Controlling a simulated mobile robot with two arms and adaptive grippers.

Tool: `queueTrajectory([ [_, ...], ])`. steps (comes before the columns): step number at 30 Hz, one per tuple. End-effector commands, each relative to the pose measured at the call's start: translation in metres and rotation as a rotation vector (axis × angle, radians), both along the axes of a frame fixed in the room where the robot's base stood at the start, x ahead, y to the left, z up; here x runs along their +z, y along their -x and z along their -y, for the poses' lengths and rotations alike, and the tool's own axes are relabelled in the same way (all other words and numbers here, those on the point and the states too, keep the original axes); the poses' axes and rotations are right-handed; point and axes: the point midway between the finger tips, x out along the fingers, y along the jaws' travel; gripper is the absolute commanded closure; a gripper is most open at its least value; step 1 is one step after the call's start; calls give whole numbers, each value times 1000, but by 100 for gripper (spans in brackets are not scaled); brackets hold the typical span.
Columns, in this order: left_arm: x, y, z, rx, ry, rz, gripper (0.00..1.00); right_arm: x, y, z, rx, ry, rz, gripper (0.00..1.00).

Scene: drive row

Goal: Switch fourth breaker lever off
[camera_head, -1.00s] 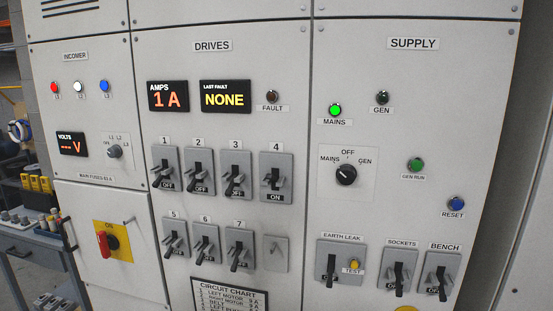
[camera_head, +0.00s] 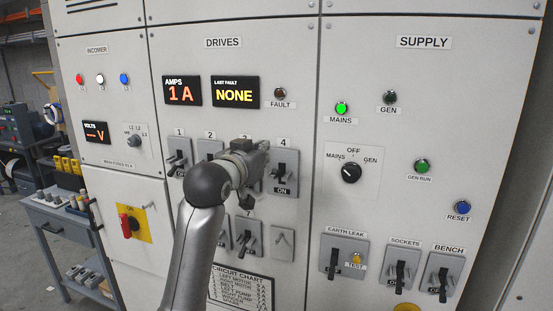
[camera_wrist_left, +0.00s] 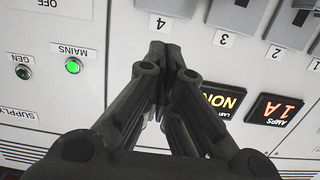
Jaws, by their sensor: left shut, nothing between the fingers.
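The fourth breaker (camera_head: 285,186) is a grey plate under the label 4, with a dark lever (camera_head: 281,170) and ON showing below it. In the left wrist view, which is upside down, only the edge of its plate (camera_wrist_left: 183,7) shows at the top, by its label 4 (camera_wrist_left: 161,22). My left gripper (camera_head: 262,152) is in front of the third breaker, just left of the fourth one's lever. In the left wrist view its fingertips (camera_wrist_left: 160,55) are together and empty near the label 4. I cannot tell whether they touch the panel. My right gripper is not in view.
My left arm hides much of breakers 2, 3, 5 and 6. Breaker 7 (camera_head: 248,237) and a blank plate (camera_head: 283,242) sit below. The supply panel has a rotary switch (camera_head: 351,172). The amps display (camera_head: 182,91) reads 1 A. A trolley (camera_head: 62,222) stands left.

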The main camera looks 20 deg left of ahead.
Motion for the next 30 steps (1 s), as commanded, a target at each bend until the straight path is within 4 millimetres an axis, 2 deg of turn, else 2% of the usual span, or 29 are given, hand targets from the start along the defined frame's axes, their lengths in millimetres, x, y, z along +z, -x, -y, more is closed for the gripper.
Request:
queueTrajectory([
  [11, -1, -7, 0, 1, 1, -5, 100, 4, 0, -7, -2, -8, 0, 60],
  [30, -11, -102, 4, 0, 1, -7, 100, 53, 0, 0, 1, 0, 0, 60],
])
